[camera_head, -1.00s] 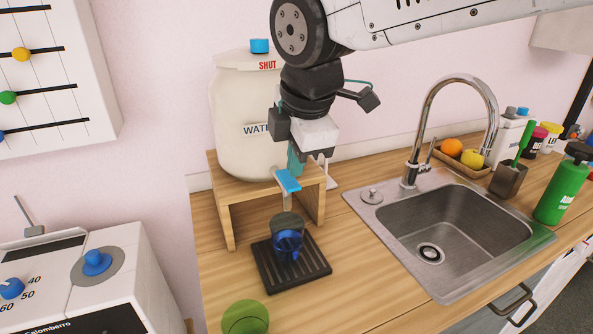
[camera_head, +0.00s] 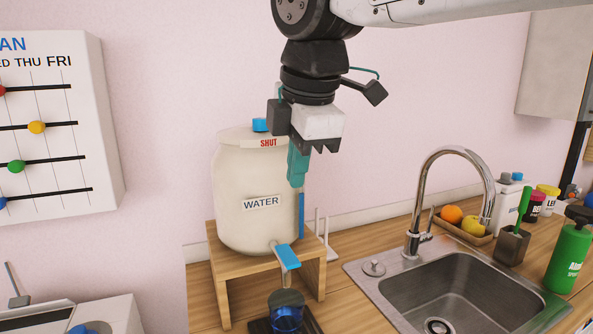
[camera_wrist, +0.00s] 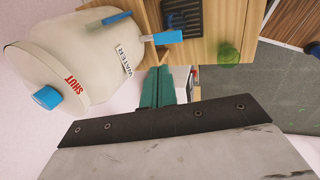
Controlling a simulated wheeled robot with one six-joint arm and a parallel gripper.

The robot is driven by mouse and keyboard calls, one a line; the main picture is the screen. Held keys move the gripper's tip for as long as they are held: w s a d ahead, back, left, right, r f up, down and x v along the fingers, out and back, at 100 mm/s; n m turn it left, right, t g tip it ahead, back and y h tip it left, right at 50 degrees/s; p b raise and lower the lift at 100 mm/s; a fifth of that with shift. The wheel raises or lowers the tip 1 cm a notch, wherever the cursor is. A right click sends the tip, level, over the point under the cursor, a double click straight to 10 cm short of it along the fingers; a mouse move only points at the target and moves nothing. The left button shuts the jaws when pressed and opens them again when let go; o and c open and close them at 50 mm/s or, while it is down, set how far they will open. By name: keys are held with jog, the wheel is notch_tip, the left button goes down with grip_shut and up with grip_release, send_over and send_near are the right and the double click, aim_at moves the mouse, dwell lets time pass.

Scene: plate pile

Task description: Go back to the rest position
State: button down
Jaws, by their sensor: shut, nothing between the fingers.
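My gripper (camera_head: 297,168) hangs in the air in front of the upper right side of the cream water jar (camera_head: 238,180), fingers pointing down. Its teal fingers are together with nothing between them. The fingers also show in the wrist view (camera_wrist: 158,88), closed. The jar stands on a wooden stand (camera_head: 225,268) and carries a blue cap and a tap with a blue lever (camera_head: 287,256).
A steel sink (camera_head: 400,290) with a tall curved faucet (camera_head: 424,190) is to the right. A bead board (camera_head: 105,130) hangs at left. The air around my gripper is mostly clear.

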jog(key=s+d+f+m, duration=0.5)
jog(key=d+f+m, duration=0.1)
jog(key=d+m, duration=0.1)
jog(key=s+d+f+m+g, duration=0.1)
jog(key=s+d+f+m, duration=0.5)
jog(key=d, duration=0.3)
jog(key=s+d+f+m+g+h, duration=0.1)
jog(key=s+d+f+m, duration=0.4)
jog(key=d+m, duration=0.4)
jog(key=shift+s+f, duration=0.2)
jog(key=shift+f, duration=0.5)
